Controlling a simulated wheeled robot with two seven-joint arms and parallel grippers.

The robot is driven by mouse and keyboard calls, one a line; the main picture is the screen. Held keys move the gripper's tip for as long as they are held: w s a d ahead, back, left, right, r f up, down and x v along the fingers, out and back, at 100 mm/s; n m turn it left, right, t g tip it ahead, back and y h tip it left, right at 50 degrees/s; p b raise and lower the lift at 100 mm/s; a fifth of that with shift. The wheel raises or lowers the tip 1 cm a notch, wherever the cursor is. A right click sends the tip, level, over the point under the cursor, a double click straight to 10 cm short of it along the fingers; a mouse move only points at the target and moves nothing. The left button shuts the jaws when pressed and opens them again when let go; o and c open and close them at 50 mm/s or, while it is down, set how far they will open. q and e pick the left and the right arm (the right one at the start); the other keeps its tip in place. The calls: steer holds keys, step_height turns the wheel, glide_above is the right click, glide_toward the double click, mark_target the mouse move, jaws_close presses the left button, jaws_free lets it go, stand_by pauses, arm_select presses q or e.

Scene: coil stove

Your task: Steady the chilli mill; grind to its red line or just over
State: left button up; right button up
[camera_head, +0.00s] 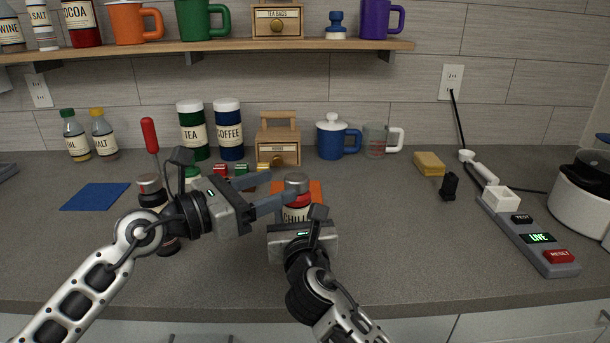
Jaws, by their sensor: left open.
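The chilli mill (296,213) stands upright on the counter, with a grey top, a red band and a cream label. An orange mat (315,188) shows behind it. My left gripper (277,188) is open, its fingers pointing right at the mill's upper part. I cannot tell whether they touch it. My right gripper (303,238) is in front of the mill and covers its lower part. I cannot make out the red line or the grind level.
Dark jars (151,192) stand left, partly behind my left arm. Tea (193,130) and coffee (229,130) canisters, a wooden box (278,150) and a blue mug (333,138) stand behind.

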mark_target(307, 176)
arm_select(q)
steer(key=x, duration=0.7)
steer(key=shift+w+d, duration=0.1)
steer(key=shift+d, duration=0.1)
steer(key=c, duration=1)
